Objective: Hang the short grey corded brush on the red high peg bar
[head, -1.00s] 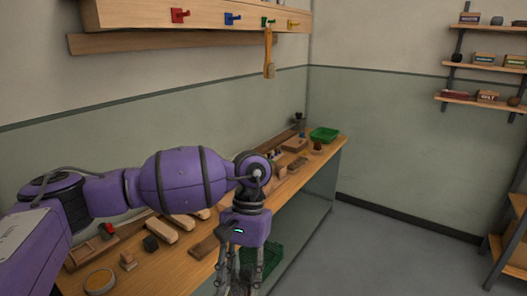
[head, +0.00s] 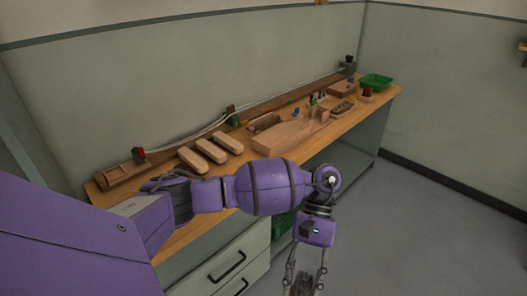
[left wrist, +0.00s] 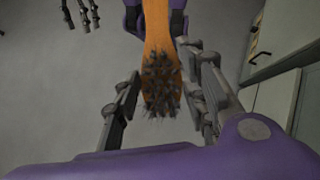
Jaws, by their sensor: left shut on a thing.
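My left gripper (head: 303,286) is low in the head view, in front of the bench, with its fingertips cut off by the bottom edge. In the left wrist view its fingers are shut on a brush (left wrist: 160,85) with an orange-brown wooden handle and dark grey bristles facing the camera. Grey bristles also show between the fingers in the head view. The handle's far end is cut off and no cord can be seen. Grey fingers, seemingly of my right gripper (left wrist: 82,14), show at the upper left; their opening is unclear. The red high peg bar is out of view now.
The wooden bench (head: 190,232) runs along the wall, with several pale wooden blocks (head: 211,150), a larger block (head: 283,136) and a green tray (head: 376,81) on it. Drawers (head: 225,272) are below its front. The floor (head: 430,220) to the right is clear.

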